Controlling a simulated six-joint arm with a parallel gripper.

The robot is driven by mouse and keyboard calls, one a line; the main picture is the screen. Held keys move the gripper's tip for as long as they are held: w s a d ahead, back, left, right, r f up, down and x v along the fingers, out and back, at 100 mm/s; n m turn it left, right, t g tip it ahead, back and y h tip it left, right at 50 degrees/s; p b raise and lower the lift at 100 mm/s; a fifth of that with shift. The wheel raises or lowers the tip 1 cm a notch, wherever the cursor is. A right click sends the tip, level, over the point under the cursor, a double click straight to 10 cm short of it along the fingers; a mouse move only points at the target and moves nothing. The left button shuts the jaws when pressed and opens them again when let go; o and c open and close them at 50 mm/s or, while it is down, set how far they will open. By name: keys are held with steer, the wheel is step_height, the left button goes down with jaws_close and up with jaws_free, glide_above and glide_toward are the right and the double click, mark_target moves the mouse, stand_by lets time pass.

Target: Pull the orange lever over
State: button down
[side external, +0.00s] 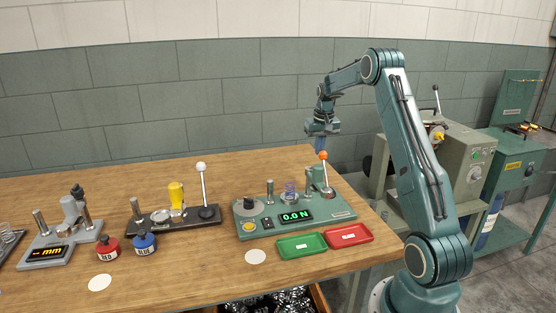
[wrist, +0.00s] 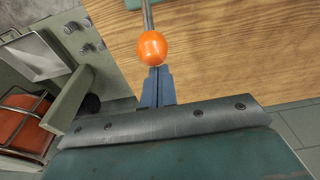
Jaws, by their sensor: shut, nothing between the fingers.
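The orange lever shows as a round orange knob (side external: 323,156) on a thin metal rod, standing near upright on the right part of the green spring tester (side external: 335,201). In the wrist view the knob (wrist: 152,48) sits just beyond my fingertips, with its rod running up out of the frame. My gripper (side external: 320,148) points down behind the knob. Its blue fingers (wrist: 155,70) are shut together with nothing between them. The tips look very near the knob or against it; I cannot tell whether they touch. The lever's base is out of the wrist view.
A green tray (side external: 302,246) and a red tray (side external: 349,236) lie in front of the tester. To its left stands a black-based device with a white-knobbed lever (side external: 201,167). Red (side external: 107,247) and blue (side external: 144,244) pots stand farther left. The table's right edge is close by.

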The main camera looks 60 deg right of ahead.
mark_target(325, 154)
steer(key=shift+s+a, duration=0.1)
stand_by(0.4)
steer(key=shift+s+a+r, duration=0.2)
steer(key=shift+s+a, duration=0.3)
steer(key=shift+s+a+r, duration=0.2)
steer(key=shift+s+a, duration=0.25)
steer(key=shift+s+a+r, duration=0.35)
steer(key=shift+s+a, duration=0.3)
steer(key=shift+s, duration=0.05)
